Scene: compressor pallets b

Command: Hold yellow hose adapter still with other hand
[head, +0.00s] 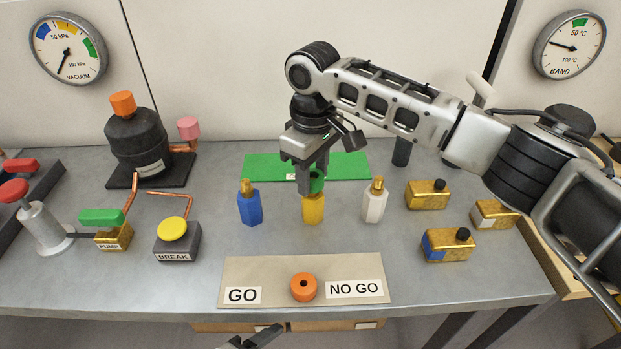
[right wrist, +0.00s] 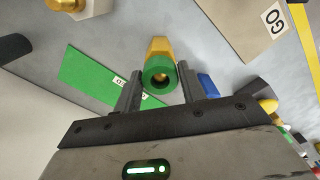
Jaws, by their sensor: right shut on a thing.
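The yellow hose adapter (head: 313,209) stands upright on the grey table, between a blue adapter (head: 249,205) and a white adapter (head: 375,202). My right gripper (head: 311,188) is above it, shut on a green ring (head: 317,182). In the right wrist view the green ring (right wrist: 159,74) sits between the two fingers, with a brass tip showing in its hole and the yellow adapter (right wrist: 160,46) right behind it. The ring is around the adapter's top; how far down it sits is hidden. A dark part of my left gripper (head: 258,338) shows at the bottom edge, mostly out of frame.
A GO / NO GO board (head: 262,268) with an orange ring (head: 303,287) lies in front. A green mat (head: 262,167) lies behind. Several brass blocks (head: 428,195) stand at right. A BREAK button box (head: 177,243) and a pump with copper pipes stand at left.

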